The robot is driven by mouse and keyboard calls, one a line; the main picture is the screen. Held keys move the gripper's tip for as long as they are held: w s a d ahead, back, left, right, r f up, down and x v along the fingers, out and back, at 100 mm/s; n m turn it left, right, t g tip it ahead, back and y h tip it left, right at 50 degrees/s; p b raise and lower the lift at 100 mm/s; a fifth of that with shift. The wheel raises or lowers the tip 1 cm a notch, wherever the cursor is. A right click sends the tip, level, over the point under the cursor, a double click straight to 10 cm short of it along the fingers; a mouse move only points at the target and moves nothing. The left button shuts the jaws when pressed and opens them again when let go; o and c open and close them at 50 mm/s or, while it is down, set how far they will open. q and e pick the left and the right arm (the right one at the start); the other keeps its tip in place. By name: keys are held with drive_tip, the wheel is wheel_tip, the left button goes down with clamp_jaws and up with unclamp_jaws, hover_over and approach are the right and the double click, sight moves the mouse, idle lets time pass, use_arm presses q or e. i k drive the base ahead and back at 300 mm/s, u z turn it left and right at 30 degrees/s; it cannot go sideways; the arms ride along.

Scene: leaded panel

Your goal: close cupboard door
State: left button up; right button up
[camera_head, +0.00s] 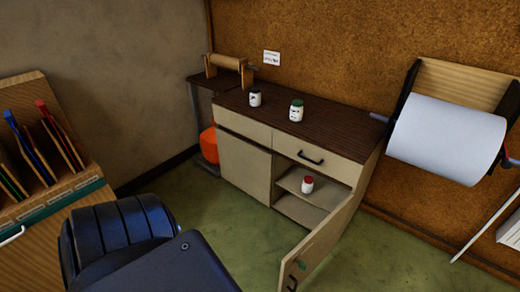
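The low cupboard (245,170) stands against the cork-like back wall, with a dark wood top and cream fronts. Its right door (325,238) is open and swung out towards me, seen at a steep angle. A dark handle and a small green mark show near the door's free end, at the bottom of the picture. A white jar with a red lid (307,185) stands on the shelf inside the open compartment. The left door (243,168) is shut. Neither of my grippers is in view.
Two white jars, one dark-lidded (255,98) and one green-lidded (296,111), stand on the top. A paper roll (447,139) hangs at right. A wooden rack (45,205) is at left. An orange container (209,145) sits beside the cupboard. Green floor (235,245) before it looks clear.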

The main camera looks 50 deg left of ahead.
sight(312, 251)
drive_tip(key=u, duration=0.9)
drive_tip(key=i, duration=0.5)
drive_tip(key=u, duration=0.85)
